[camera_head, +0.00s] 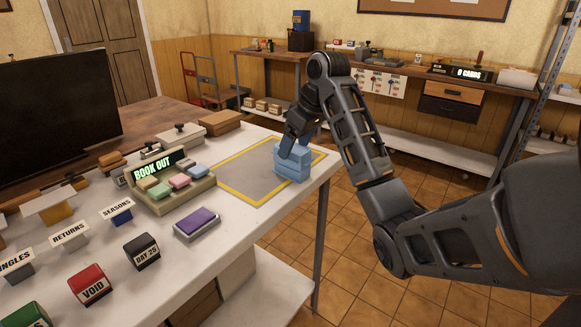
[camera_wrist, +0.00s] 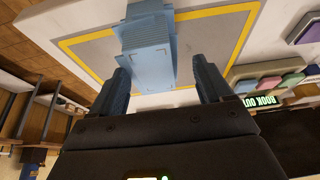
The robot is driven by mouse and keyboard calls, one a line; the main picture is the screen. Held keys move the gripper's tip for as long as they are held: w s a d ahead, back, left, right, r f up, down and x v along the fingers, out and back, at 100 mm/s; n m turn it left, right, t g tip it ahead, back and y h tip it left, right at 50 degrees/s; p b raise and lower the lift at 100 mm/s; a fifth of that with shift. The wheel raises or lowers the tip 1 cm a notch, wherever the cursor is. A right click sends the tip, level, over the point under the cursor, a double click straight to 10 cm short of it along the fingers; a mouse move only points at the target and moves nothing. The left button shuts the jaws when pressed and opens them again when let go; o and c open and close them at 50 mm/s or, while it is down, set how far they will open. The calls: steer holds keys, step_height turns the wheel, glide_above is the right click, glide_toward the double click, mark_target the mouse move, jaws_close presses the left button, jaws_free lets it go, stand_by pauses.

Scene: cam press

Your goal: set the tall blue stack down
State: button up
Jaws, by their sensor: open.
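The tall blue stack (camera_head: 292,164) stands upright at the right end of the white table, over the right part of the grey area with a yellow border (camera_head: 247,174). It looks like several light blue layers. In the wrist view the blue stack (camera_wrist: 148,55) lies ahead of and partly between my fingers. My gripper (camera_head: 290,147) is at the top of the stack in the head view. In the wrist view my gripper (camera_wrist: 165,85) is open, with a finger on each side and gaps visible beside the stack. Its underside is hidden.
Left of the bordered area are a "BOOK OUT" console (camera_head: 168,182) with coloured keys and a purple pad (camera_head: 197,223). Label blocks such as "DAY 25" (camera_head: 142,252) and "VOID" (camera_head: 90,285) stand nearer. The bordered area is otherwise clear. The table's right edge is close to the stack.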

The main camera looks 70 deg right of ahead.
steer(key=shift+d+x, duration=0.2)
steer(key=shift+x, duration=1.1)
steer(key=shift+d+x, duration=0.25)
steer(key=shift+x, duration=1)
steer(key=shift+w+r, duration=0.1)
steer(key=shift+w, duration=0.05)
steer(key=c, duration=1.3)
steer(key=shift+c, duration=0.2)
